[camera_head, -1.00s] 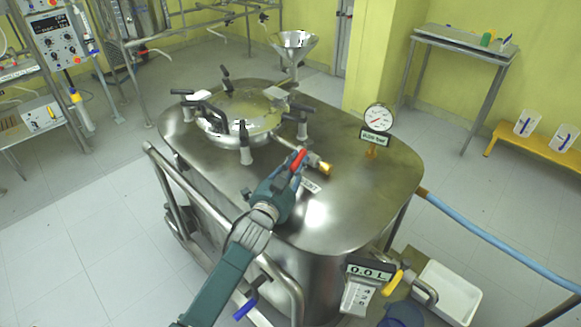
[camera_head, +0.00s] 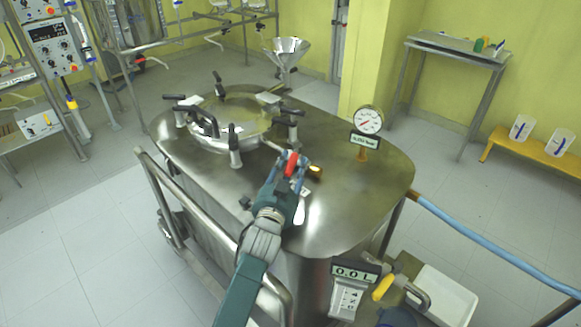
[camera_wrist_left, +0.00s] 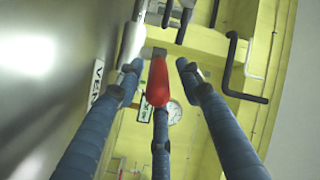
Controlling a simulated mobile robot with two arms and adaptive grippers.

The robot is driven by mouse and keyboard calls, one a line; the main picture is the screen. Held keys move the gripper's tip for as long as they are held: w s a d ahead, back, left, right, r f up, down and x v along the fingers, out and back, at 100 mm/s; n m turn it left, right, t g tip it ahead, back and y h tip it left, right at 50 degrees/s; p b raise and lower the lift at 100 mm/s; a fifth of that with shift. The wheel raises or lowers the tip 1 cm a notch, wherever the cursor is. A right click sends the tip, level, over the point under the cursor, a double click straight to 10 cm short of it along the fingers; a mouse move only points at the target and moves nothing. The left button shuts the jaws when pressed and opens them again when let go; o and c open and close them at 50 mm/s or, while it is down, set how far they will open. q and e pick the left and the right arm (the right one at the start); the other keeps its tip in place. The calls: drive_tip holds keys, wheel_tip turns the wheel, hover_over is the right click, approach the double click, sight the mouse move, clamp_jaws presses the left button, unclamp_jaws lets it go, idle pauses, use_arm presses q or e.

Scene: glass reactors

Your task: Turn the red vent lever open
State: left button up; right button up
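The red vent lever (camera_head: 291,163) stands on a short pipe with a brass end (camera_head: 315,172) on top of the steel reactor tank (camera_head: 330,205). My left gripper (camera_head: 287,172) reaches up to the lever from the front in the head view and partly hides it. In the left wrist view, the red lever (camera_wrist_left: 157,84) lies between the spread blue fingers of my left gripper (camera_wrist_left: 159,80). The outer fingers stand apart from it, and the middle finger overlaps its lower end; I cannot tell whether it touches. My right gripper is not in view.
A round hatch with black-handled clamps (camera_head: 232,115) sits left of the lever. A dial gauge (camera_head: 368,121) stands to the right and a funnel (camera_head: 287,52) behind. A partly hidden label (camera_wrist_left: 96,82) is beside the fingers. A blue hose (camera_head: 490,245) runs right.

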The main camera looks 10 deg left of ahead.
use_arm(q)
drive_tip(key=shift+f, duration=0.1)
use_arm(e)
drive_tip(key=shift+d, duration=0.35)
use_arm(q)
drive_tip(key=s, duration=1.2)
drive_tip(key=shift+a, duration=0.15)
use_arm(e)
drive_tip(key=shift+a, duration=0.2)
